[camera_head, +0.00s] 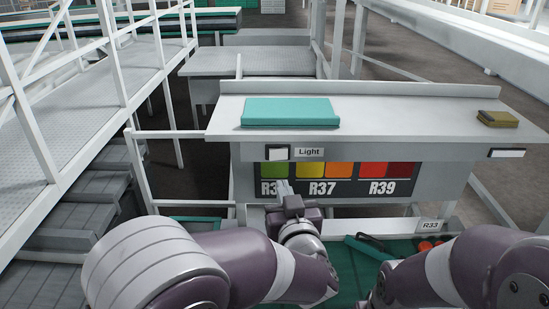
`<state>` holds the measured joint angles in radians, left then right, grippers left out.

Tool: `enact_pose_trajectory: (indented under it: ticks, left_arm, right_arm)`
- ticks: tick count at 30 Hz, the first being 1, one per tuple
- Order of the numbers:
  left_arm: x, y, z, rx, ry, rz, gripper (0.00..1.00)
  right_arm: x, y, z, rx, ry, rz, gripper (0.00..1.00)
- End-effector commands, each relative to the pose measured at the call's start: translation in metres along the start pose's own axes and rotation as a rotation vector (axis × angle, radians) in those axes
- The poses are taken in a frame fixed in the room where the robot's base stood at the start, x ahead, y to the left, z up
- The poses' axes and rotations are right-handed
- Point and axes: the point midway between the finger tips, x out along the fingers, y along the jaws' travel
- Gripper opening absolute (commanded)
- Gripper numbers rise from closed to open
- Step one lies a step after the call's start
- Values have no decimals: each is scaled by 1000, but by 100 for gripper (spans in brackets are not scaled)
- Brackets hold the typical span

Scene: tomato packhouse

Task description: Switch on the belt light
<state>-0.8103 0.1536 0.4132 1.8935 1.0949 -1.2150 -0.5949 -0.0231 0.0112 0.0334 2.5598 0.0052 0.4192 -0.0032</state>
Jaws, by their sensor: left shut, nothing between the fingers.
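A small white switch (278,153) sits on the front face of the bench, left of a label (309,152) that reads "Light". My left gripper (284,188) is shut and empty. In the picture it is just below the switch, in front of the coloured chart, and it does not cover the switch. I cannot tell how far it is from the panel. My right arm comes in at the lower right, and its gripper is not in view.
The grey bench (400,118) carries a teal block (290,112) and a brown-yellow sponge-like block (497,119). Below the switch hangs a colour chart (345,178) with R37 and R39. A green surface (345,270) with an R33 tag (430,226) and red tomatoes lies below. Railings and steps stand left.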

Motion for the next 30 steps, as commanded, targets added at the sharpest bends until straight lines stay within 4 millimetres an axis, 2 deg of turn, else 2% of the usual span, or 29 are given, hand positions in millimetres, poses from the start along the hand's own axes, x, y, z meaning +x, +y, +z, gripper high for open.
enact_pose_trajectory:
  ticks: [1, 9, 15, 20, 30]
  left_arm:
    - [12, -1, -5, 1, -1, -4, 0]
    - [70, -1, -5, 1, -2, -3, 0]
    - [98, 0, -4, -1, -1, -1, 0]
    - [107, 0, -2, -1, 0, 0, 0]
    - [108, -1, 1, -2, 1, 7, 0]
  right_arm:
    - [-10, 0, -1, 0, 0, 0, 43]
    - [-36, 0, -4, 0, 0, 0, 43]
    - [-52, 0, -6, 0, 0, 0, 43]
    - [-55, 0, -6, 0, 0, 0, 43]
    - [-50, 0, -6, 0, 0, 0, 43]
